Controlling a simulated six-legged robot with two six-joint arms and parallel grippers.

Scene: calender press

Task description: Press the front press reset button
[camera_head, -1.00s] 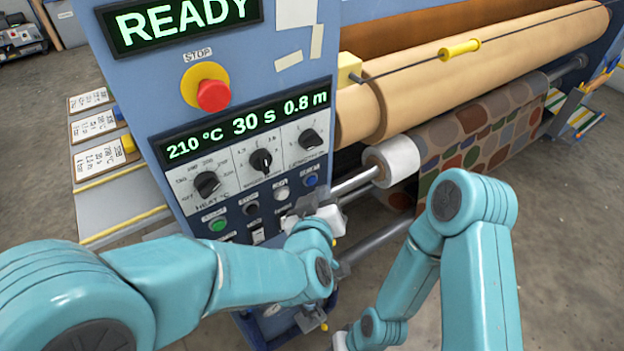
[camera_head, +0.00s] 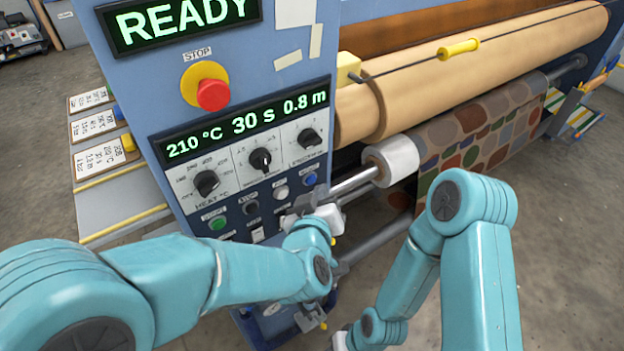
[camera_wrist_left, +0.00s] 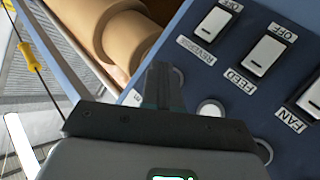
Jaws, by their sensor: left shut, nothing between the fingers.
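The control panel (camera_head: 240,150) carries a row of round buttons under its dials: green (camera_head: 217,223), black (camera_head: 250,208), white (camera_head: 281,193) and blue (camera_head: 310,179). Their small labels are blurred, so I cannot read which is reset. My left gripper (camera_head: 304,203) is shut and empty, just in front of the panel below the white and blue buttons. In the left wrist view its fingers (camera_wrist_left: 160,77) point at the panel beside a pale round button (camera_wrist_left: 210,108). A round rim shows partly behind the fingertips; I cannot tell whether they touch it. My right gripper (camera_head: 311,319) is low, its jaws unclear.
Rocker switches (camera_wrist_left: 266,56) sit close to the left fingers. A red stop button (camera_head: 212,93) is higher on the panel. Right of the panel are a beige roller (camera_head: 480,60), a white roll end (camera_head: 392,160) and patterned fabric (camera_head: 480,130).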

